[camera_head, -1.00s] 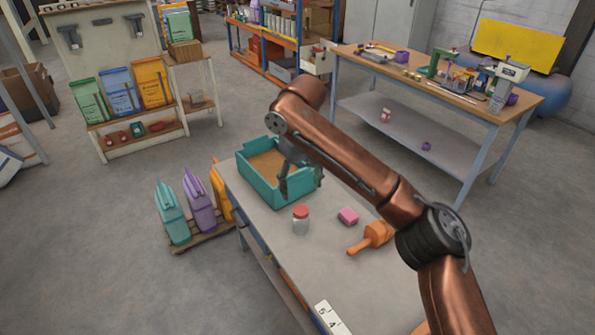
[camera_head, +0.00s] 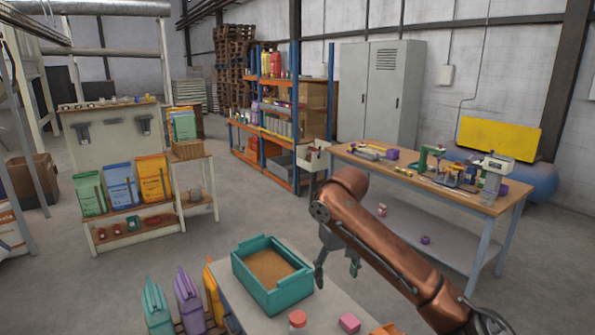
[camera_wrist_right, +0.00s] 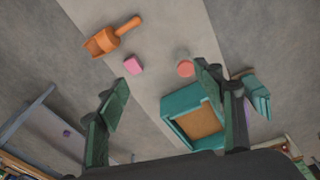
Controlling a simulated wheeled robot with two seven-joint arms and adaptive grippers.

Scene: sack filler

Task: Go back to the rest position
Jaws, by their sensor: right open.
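My right gripper (camera_head: 338,266) is open and empty in the head view, just right of the teal bin and above the near table. It also shows in the wrist view (camera_wrist_right: 160,95), with its two fingers spread apart and nothing between them. My copper right arm reaches in from the lower right. My left gripper is in neither view.
The teal bin (camera_head: 240,272) with brown fill stands on the near table (camera_head: 332,301). A red-lidded jar (camera_head: 298,319), a pink block (camera_head: 349,322) and an orange scoop (camera_wrist_right: 112,38) lie there. A workbench (camera_head: 460,196) stands behind the arm. Bags stand left of the table.

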